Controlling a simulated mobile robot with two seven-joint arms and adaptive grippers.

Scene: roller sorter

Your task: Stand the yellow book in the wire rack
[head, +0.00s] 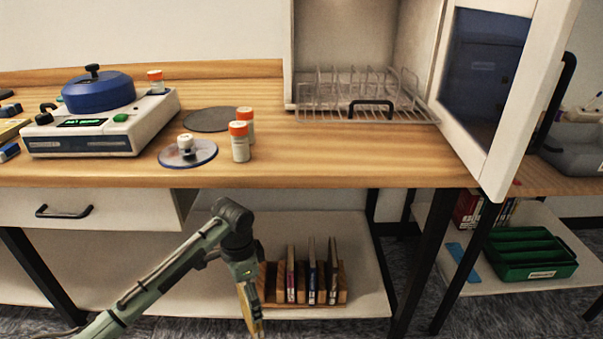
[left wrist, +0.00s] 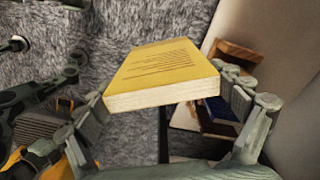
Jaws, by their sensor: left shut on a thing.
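The yellow book (left wrist: 165,70) is held between the fingers of my left gripper (left wrist: 168,98), its page edge facing the wrist camera. In the head view the book (head: 254,318) hangs below my left gripper (head: 245,270), in front of the lower shelf and seen nearly edge-on; its lower end is cut off by the frame. The wire rack (head: 345,84) stands in the open white cabinet at the back of the worktop, its upright wires forming slots that look empty.
A wooden holder (head: 342,284) with several books is on the lower shelf beside my left gripper. The cabinet door (head: 522,105) is swung open at right. Bottles (head: 240,142), a glass disc (head: 203,158) and a white device (head: 150,120) occupy the worktop's left; its middle front is clear.

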